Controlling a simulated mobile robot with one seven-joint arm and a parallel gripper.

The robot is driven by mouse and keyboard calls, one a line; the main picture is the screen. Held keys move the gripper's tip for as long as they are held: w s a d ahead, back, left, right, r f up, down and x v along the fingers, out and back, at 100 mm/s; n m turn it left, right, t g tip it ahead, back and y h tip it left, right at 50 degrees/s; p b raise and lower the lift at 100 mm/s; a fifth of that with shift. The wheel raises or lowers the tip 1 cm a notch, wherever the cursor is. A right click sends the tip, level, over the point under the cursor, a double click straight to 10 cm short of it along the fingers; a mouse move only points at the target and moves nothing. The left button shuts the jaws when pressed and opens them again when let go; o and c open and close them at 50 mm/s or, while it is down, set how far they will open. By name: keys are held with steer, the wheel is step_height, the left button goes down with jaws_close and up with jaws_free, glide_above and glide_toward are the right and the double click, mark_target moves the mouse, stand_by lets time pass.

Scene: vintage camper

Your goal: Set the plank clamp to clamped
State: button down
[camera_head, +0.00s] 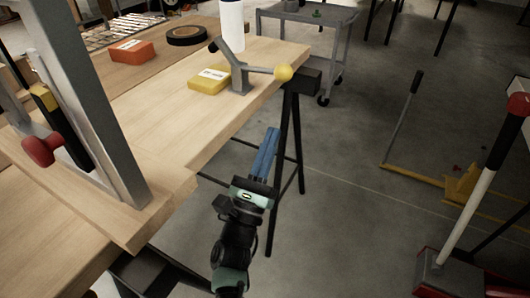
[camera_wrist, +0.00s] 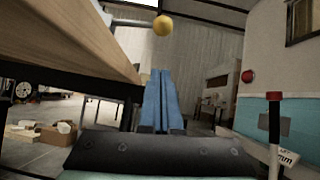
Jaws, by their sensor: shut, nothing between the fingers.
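The plank clamp (camera_head: 238,76) is a grey metal toggle clamp on the far right corner of the wooden plank table. Its lever ends in a yellow ball knob (camera_head: 284,73), which sticks out past the table's right edge. The knob also shows in the wrist view (camera_wrist: 163,25), above my fingertips. My gripper (camera_head: 270,135) has blue fingers that are shut and empty. It is off the right side of the table, below and nearer than the knob, and apart from it. The clamp's body is hidden in the wrist view.
Black trestle legs (camera_head: 286,150) are beyond my gripper. The floor at right is partly free.

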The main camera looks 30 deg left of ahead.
steer(key=w+r, duration=0.4)
steer(key=r, duration=0.2)
steer(key=shift+w+a+r, duration=0.3)
steer(key=shift+r, duration=0.05)
steer(key=shift+r+y, duration=0.1)
steer(key=shift+y, duration=0.2)
